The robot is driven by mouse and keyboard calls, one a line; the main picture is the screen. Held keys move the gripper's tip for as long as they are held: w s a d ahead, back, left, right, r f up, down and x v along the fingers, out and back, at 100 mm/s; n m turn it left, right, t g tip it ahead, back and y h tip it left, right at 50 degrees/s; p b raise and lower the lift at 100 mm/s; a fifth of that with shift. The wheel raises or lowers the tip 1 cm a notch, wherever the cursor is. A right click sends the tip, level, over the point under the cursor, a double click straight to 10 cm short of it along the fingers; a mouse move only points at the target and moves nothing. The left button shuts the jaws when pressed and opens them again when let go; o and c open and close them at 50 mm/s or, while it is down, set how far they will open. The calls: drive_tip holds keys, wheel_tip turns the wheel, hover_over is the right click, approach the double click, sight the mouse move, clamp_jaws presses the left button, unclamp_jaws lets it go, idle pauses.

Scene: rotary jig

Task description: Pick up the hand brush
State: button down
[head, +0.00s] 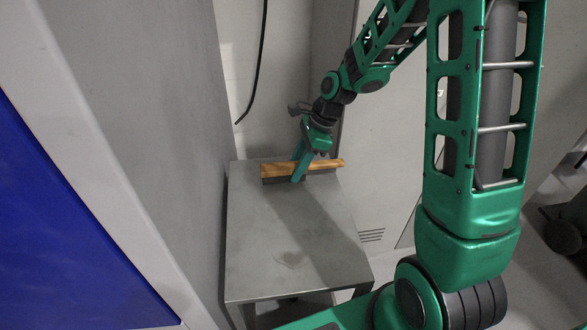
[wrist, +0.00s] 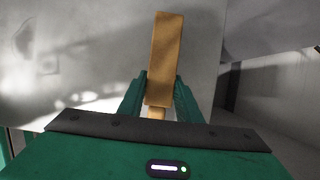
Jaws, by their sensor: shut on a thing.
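The hand brush (head: 325,165) has a long wooden back with dark bristles below it. It is at the far end of a grey metal table, lying crosswise in the head view. My gripper (head: 298,172) comes down from above with its green fingers on either side of the wooden back, shut on it. In the wrist view the wooden brush (wrist: 166,55) extends upward from between the fingertips (wrist: 160,95). I cannot tell whether the bristles touch the table. Part of the wood is hidden by the fingers.
The grey metal table (head: 270,245) is otherwise clear. A grey wall panel stands close along its left side. A black cable (head: 258,70) hangs against the white wall behind. A pale cabinet with vent slots (head: 371,235) stands to the right.

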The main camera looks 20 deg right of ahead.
drive_tip(key=shift+r, duration=0.45)
drive_tip(key=r, duration=0.1)
drive_tip(key=a+r, duration=0.1)
drive_tip(key=r, duration=0.1)
drive_tip(key=shift+s+a+r, duration=0.1)
drive_tip(key=shift+s+r, duration=0.1)
drive_tip(key=shift+r, duration=0.1)
drive_tip(key=s+a+r, duration=0.3)
drive_tip(key=a+r, duration=0.3)
drive_tip(key=a, duration=0.4)
drive_tip(key=shift+r, duration=0.1)
drive_tip(key=c, duration=2.1)
unclamp_jaws()
drive_tip(key=shift+c, duration=0.6)
drive_tip(key=shift+s, duration=0.15)
